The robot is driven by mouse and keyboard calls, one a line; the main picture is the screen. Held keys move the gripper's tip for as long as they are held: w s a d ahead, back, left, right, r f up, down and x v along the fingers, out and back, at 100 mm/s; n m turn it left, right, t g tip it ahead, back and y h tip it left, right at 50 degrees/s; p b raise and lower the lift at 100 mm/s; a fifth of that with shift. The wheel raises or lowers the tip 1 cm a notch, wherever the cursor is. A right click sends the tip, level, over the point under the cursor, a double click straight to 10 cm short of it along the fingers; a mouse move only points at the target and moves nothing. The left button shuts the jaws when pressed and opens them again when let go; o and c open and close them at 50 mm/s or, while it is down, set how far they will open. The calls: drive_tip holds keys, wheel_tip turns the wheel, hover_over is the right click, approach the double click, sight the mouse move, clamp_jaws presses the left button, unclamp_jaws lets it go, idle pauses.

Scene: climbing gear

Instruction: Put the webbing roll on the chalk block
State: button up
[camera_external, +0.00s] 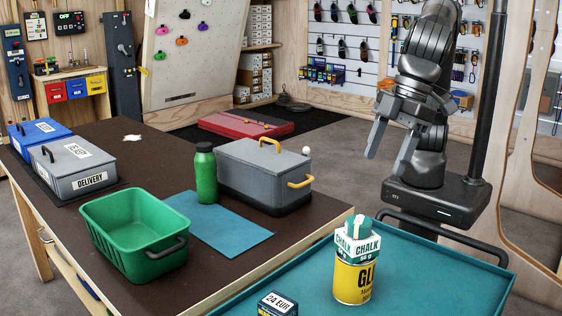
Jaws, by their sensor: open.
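The chalk block (346,247), white with green CHALK lettering, sits on top of a yellow tin (354,283) on the teal-topped surface (430,275) at the front right. A small teal and pale piece (359,225) stands on the block; I cannot tell whether it is the webbing roll. I see nothing else that I can clearly name as the webbing roll. My gripper (385,166) is open and empty, fingers pointing down. It hangs in the air above and beyond the chalk block, apart from it.
A dark table (115,160) holds a green basket (125,222), a green bottle (205,178), a grey lidded box (255,175) with yellow handles, a blue mat (225,230) and a grey DELIVERY box (75,170). A 24 EUR box (278,305) is at the front edge. The teal surface's right side is clear.

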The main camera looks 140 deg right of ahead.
drive_tip(key=s+d+r+n+y, duration=0.1)
drive_tip(key=s+d+r, duration=0.2)
drive_tip(key=s+d, duration=0.45)
drive_tip(key=s+d+r+n, duration=0.15)
drive_tip(key=s+d, duration=0.25)
drive_tip(key=s, duration=0.6)
drive_tip(key=s+d+f+n+t, duration=0.1)
drive_tip(key=s+d+f, duration=0.1)
drive_tip(key=s, duration=0.8)
drive_tip(key=s+d+f+n+t, duration=0.1)
drive_tip(key=s+d+f, duration=0.2)
drive_tip(key=s, duration=0.8)
wheel_tip(320, 180, down, 2)
drive_tip(key=shift+f+y, duration=0.1)
drive_tip(key=shift+y, duration=0.2)
